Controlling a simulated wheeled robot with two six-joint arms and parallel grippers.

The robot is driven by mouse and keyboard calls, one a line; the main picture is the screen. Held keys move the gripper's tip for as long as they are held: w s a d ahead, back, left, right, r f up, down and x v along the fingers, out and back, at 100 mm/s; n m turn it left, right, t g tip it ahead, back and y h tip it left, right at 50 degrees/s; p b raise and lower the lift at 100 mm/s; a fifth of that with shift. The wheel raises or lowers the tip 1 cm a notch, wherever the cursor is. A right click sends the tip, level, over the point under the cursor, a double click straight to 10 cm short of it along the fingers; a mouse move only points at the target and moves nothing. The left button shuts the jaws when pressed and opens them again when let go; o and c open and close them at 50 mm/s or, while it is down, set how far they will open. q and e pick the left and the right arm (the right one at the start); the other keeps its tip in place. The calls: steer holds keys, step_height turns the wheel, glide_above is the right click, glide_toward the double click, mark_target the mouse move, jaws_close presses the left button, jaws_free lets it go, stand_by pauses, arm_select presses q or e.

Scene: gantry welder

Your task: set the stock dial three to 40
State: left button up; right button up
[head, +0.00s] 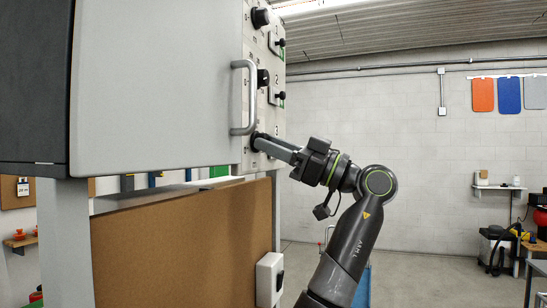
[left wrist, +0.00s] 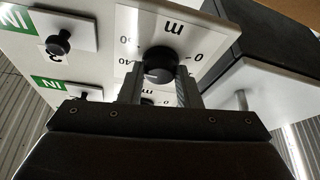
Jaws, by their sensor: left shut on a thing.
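Stock dial three (left wrist: 160,62) is a round black knob on a white scale plate, seen upside down in the left wrist view. The plate shows a 3, with 0, 40 and 50 partly visible around the knob. My left gripper (left wrist: 160,84) has its two fingers on either side of the knob and is shut on it. In the head view, my left gripper (head: 262,143) reaches the lower part of the panel from the right and mostly hides the dial. I cannot make out the knob's pointer. My right gripper is not in view.
Above on the same panel are dial two (head: 263,78) and the top dial (head: 260,17), with smaller black knobs beside them. A cabinet door with a grey handle (head: 238,97) is just left of the gripper. A brown board (head: 180,235) stands below.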

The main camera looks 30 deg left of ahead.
arm_select(q)
steer(key=shift+w+r+n+g+h, duration=0.1)
steer(key=shift+n+g+h, duration=0.45)
steer(key=shift+n, duration=1)
steer(key=shift+w+n+g+h, duration=0.1)
steer(key=shift+n+g+h, duration=0.25)
steer(key=shift+n+g, duration=0.8)
steer(key=shift+n+t+p, duration=0.3)
steer(key=shift+n+t, duration=0.1)
steer(key=shift+n, duration=0.1)
steer(key=o, duration=1)
steer(key=shift+c, duration=0.2)
